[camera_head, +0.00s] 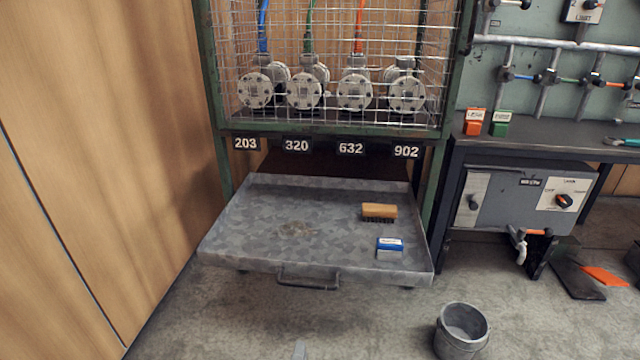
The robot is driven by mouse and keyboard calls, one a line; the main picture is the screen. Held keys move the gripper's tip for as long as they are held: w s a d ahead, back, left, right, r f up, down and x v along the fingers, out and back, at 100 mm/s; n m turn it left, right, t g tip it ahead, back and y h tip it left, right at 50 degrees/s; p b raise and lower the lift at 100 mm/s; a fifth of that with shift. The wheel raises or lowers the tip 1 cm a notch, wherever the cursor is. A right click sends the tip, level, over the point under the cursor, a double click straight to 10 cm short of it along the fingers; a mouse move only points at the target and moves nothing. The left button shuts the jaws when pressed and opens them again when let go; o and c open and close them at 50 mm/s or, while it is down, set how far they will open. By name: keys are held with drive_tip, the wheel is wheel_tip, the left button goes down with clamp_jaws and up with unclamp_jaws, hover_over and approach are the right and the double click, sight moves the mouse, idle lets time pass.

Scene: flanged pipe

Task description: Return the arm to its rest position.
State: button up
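My gripper cannot be made out in the head view. A small pale grey piece shows at the bottom edge, left of the bucket; too little of it is visible to tell what it is. No part of my arm can be clearly seen over the tray, the cage or the bench.
A grey metal tray (236,238) with a front handle holds a wooden brush (379,211) and a blue-and-white block (389,246). Behind it, a wire cage holds several flanged pipe ends. A bucket (462,328) stands on the floor at right. A workbench (550,137) stands beyond.

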drive_tip(key=s+d+r+m+g+h, duration=0.3)
drive_tip(key=d+r+m+g+h, duration=0.4)
drive_tip(key=d+r+g, duration=0.5)
drive_tip(key=s+d+r+m+g+y+p, duration=0.1)
drive_tip(key=s+d+r+g+y, duration=0.4)
drive_tip(key=r, duration=0.4)
drive_tip(key=s+d+r+m+g+y+p, duration=0.1)
drive_tip(key=s+d+r+g+y+p, duration=0.15)
drive_tip(key=s+r+y, duration=0.55)
wheel_tip(320, 180, up, 38)
drive_tip(key=w+h+p, duration=0.1)
drive_tip(key=h+p, duration=0.1)
drive_tip(key=p, duration=3.5)
drive_tip(key=shift+w+r, duration=0.2)
drive_tip(key=shift+r, duration=0.05)
